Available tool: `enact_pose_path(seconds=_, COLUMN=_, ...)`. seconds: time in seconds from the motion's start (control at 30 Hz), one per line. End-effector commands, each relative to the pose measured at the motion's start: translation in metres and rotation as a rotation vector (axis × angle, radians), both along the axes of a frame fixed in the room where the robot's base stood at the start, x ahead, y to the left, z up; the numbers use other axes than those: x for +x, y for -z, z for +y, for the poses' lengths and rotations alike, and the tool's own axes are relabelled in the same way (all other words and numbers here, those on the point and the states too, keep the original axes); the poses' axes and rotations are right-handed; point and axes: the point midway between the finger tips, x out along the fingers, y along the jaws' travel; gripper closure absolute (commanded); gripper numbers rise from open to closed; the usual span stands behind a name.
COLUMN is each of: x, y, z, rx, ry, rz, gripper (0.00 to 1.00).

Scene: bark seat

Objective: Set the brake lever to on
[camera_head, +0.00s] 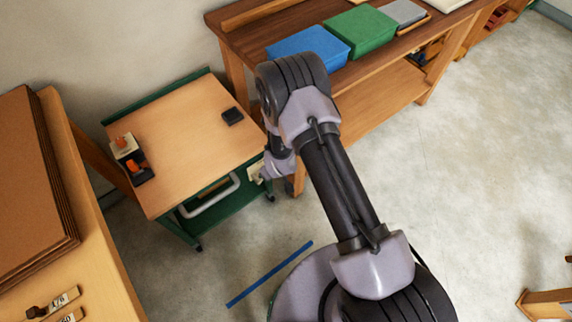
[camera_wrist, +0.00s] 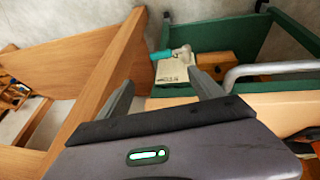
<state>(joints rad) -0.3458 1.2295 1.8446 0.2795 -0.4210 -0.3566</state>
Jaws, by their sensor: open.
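The brake lever (camera_wrist: 160,54) looks like a small teal handle at the side of a cream box (camera_wrist: 173,70) on the green cart, in the wrist view. I cannot read its setting. The cream box also shows in the head view (camera_head: 256,172), low at the cart's right side, partly behind my arm. My gripper (camera_wrist: 160,88) is open and empty. Its two fingers point towards the box from either side of it in the picture, and appear apart from it. In the head view the fingertips are hard to make out beside the cart's right edge.
The cart (camera_head: 185,135) has a wooden top with a dark block (camera_head: 232,116) and small orange-topped units (camera_head: 127,147). A wooden workbench (camera_head: 240,35) stands close at its right, carrying blue (camera_head: 305,46) and green boxes (camera_head: 360,30). A grey bar handle (camera_wrist: 262,70) is near the cream box.

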Motion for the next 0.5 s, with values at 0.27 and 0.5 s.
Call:
enact_pose_path(seconds=0.27, x=0.032, y=0.082, z=0.006, rx=0.001, ry=0.004, rz=0.003, gripper=0.24)
enact_pose_path(seconds=0.5, x=0.056, y=0.133, z=0.011, rx=0.002, ry=0.005, rz=0.003, gripper=0.24)
